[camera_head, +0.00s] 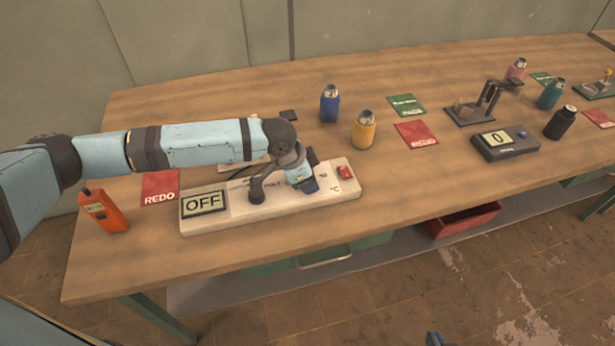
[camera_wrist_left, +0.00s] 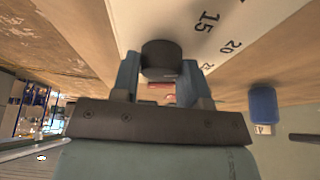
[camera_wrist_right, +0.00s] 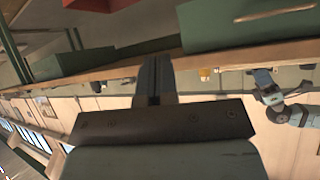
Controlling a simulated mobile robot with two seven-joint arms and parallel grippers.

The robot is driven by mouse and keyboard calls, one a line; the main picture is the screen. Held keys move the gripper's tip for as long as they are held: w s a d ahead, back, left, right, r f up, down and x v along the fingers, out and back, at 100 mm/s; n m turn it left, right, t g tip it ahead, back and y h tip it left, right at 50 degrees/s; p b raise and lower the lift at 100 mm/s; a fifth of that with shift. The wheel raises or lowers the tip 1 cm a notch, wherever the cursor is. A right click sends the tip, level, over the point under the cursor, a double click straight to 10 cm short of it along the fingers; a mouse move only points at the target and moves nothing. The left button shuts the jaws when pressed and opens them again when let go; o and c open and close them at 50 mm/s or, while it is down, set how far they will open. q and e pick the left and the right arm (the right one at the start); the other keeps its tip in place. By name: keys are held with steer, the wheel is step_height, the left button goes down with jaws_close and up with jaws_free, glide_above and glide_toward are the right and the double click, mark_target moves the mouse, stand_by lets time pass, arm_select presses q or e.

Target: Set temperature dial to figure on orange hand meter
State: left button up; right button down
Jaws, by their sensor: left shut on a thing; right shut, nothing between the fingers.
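The orange hand meter (camera_head: 104,212) stands at the table's left end; its small display is too small to read. The long white temperature unit (camera_head: 220,222) lies to its right, with a display (camera_head: 204,202) reading OFF and a red button (camera_head: 345,171) near "°C". My left gripper (camera_wrist_left: 160,80) is shut on a dark round knob (camera_wrist_left: 161,56) over the unit. Printed figures 15 and 20 show beside it in the left wrist view. The arm hides the knob and most of the scale in the head view. My right gripper (camera_wrist_right: 153,82) is shut and empty, away from the unit.
A red REDO mat (camera_head: 160,187) lies behind the unit's left end. A blue bottle (camera_head: 329,104) and a yellow bottle (camera_head: 364,130) stand behind its right end. A dark meter (camera_head: 504,143) reading 0 is farther right. Bare tabletop lies between the unit and this meter.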

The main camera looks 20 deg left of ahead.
arm_select(q)
steer(key=shift+r+m+g+p, duration=0.15)
steer(key=shift+m+g+p, duration=0.15)
steer(key=shift+m+p, duration=0.55)
steer(key=shift+w+m+g+h+p, duration=0.1)
steer(key=shift+m+g+h+p, duration=0.3)
steer(key=shift+m+p, duration=0.6)
steer(key=m+g, duration=0.1)
steer(key=m, duration=0.3)
steer(key=shift+m+g, duration=0.35)
steer(key=shift+g, duration=0.05)
steer(key=o, duration=0.9)
